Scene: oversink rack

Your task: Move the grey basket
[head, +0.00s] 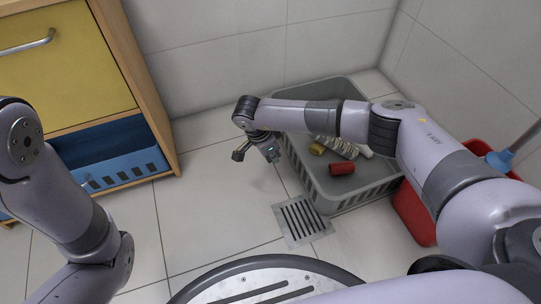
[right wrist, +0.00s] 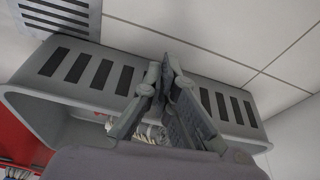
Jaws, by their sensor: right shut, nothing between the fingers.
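The grey basket (head: 330,187) stands on the tiled floor near the back wall, right of centre in the head view. It holds a red can, a yellowish item and some pale items; my right arm hides part of its inside. My right gripper (head: 258,152) is at the basket's left side, close to its rim. In the right wrist view, the fingers (right wrist: 163,85) are shut and empty in front of the slotted basket wall (right wrist: 75,68). I cannot tell whether they touch it. My left arm shows at the left of the head view, but its gripper is out of view.
A floor drain grate (head: 302,220) lies just in front of the basket. A red bucket (head: 412,215) with a blue-headed tool stands close to its right. A wooden cabinet with a yellow drawer (head: 65,75) and a blue basket (head: 120,165) is at left. Floor between is clear.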

